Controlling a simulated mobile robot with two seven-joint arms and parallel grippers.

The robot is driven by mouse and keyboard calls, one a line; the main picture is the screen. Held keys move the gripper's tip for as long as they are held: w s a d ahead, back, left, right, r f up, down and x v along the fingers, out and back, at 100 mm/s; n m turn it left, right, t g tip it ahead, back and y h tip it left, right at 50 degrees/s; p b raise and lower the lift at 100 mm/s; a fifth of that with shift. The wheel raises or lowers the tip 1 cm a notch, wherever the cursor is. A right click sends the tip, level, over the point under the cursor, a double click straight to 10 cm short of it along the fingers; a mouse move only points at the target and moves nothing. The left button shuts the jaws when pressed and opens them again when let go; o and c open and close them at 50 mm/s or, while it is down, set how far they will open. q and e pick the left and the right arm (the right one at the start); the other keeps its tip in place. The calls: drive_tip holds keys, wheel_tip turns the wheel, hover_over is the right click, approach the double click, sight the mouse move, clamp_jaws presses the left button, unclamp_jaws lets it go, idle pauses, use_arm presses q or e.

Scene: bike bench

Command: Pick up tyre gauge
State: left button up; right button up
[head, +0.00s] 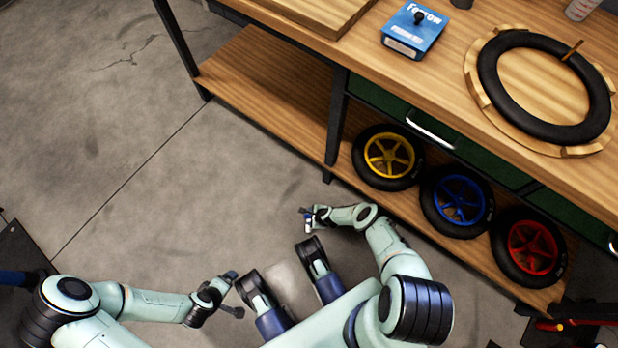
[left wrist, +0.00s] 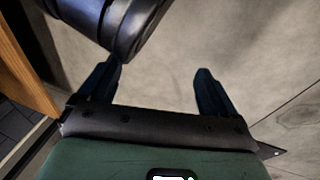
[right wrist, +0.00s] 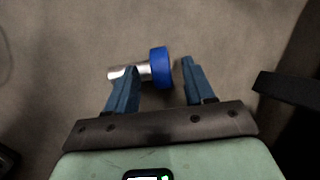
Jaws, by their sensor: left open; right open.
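A small object with a blue round end and a silver stem, which looks like the tyre gauge (right wrist: 160,68), shows in the right wrist view against the grey floor. Its blue end lies between the fingertip lines of my right gripper (right wrist: 158,78), and the left finger covers part of the stem. My right gripper is open; I cannot tell whether it touches the object. In the head view my right gripper (head: 307,219) is over the floor near the bench's lower shelf. My left gripper (head: 232,290) is open and empty, also over the floor; it shows in the left wrist view (left wrist: 160,78).
The wooden bench (head: 455,75) holds a blue box (head: 412,30) and a black tyre (head: 487,75) on a wooden ring. Yellow (head: 388,157), blue (head: 457,201) and red (head: 529,248) wheels stand on its lower shelf (head: 270,90).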

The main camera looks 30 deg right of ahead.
clamp_jaws()
